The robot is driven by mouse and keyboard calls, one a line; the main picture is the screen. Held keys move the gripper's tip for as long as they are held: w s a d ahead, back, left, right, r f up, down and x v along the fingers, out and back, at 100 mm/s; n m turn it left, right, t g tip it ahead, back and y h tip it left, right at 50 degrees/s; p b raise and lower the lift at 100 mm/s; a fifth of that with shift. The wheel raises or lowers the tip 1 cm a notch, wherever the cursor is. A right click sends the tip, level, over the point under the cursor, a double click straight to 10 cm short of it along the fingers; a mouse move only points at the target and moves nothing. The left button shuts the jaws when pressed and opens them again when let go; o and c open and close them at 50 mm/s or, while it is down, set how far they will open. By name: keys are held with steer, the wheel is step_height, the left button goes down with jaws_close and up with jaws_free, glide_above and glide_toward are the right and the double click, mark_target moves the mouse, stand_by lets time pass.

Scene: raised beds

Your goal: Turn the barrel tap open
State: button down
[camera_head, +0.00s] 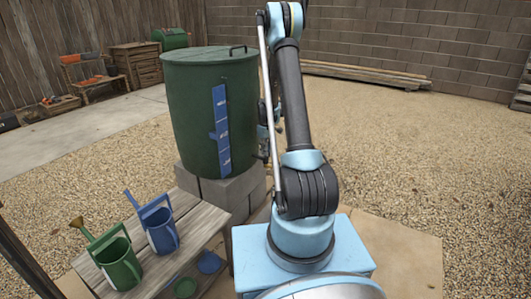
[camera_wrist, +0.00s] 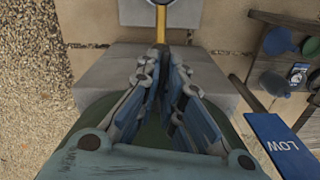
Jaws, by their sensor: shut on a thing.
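The green barrel (camera_head: 190,115) stands on grey blocks (camera_head: 222,190), left of my arm in the head view. Its tap is mostly hidden behind my arm there. In the wrist view my gripper (camera_wrist: 162,62) has its fingertips close together at a narrow yellow lever (camera_wrist: 161,24), which looks like the tap's handle. The gripper is shut on it. The rest of the tap is hidden by the fingers, so I cannot tell how far it is turned.
A wooden bench (camera_head: 191,233) holds a green watering can (camera_head: 121,268) and a blue watering can (camera_head: 161,232), left of my base. A blue level strip (camera_head: 221,130) runs down the barrel. Open gravel (camera_head: 420,150) lies to the right.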

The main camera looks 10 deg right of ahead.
steer(key=shift+w+n, duration=0.1)
steer(key=shift+n, duration=0.9)
steer(key=c, duration=1.7)
jaws_free()
steer(key=shift+r, duration=0.1)
step_height(320, 180, up, 12)
steer(key=shift+f, duration=0.15)
